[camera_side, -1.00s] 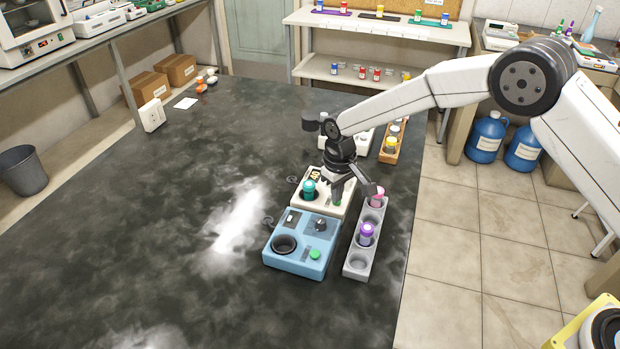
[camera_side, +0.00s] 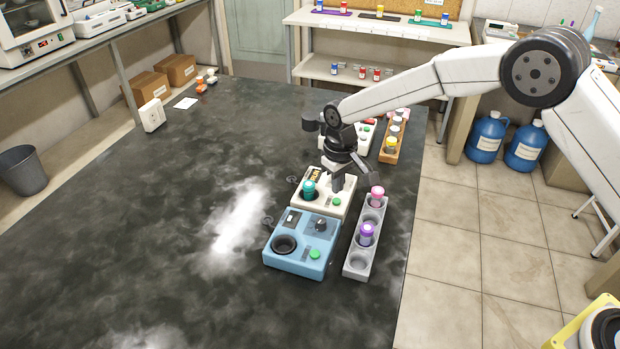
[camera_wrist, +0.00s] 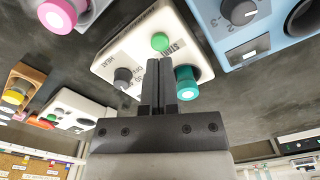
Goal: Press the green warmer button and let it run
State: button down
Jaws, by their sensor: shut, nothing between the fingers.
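The white warmer (camera_side: 340,212) stands behind the blue device, with a vial with a teal cap (camera_side: 309,188) in its well. Its green button (camera_side: 337,202) shows uncovered in the side view. In the wrist view the green button (camera_wrist: 160,41) sits by the word START, with a grey dial (camera_wrist: 122,75) marked HEAT nearby. My gripper (camera_side: 337,184) is shut and empty, just above the warmer, between the vial and the rack side. Its fingertips also show in the wrist view (camera_wrist: 158,62), apart from the button.
The blue device (camera_side: 292,262) in front has its own green button (camera_side: 315,254) and a dark knob (camera_side: 320,225). A grey rack (camera_side: 356,272) with purple-capped (camera_side: 367,232) and pink-capped (camera_side: 377,193) vials stands at the right.

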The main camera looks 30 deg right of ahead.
aim_at(338, 200)
jog(key=shift+r, duration=2.3)
jog(key=shift+d, duration=0.1)
jog(key=s+d+r+m+t, duration=0.1)
jog(key=s+d, duration=0.6)
jog(key=s, duration=0.5)
jog(key=s+d+r+m+t, duration=0.1)
jog(key=s+d+m, duration=0.1)
jog(key=s+d, duration=0.6)
jog(key=s, duration=0.5)
jog(key=shift+s+d+t, duration=0.15)
jog(key=shift+t, duration=0.15)
dwell(2.8)
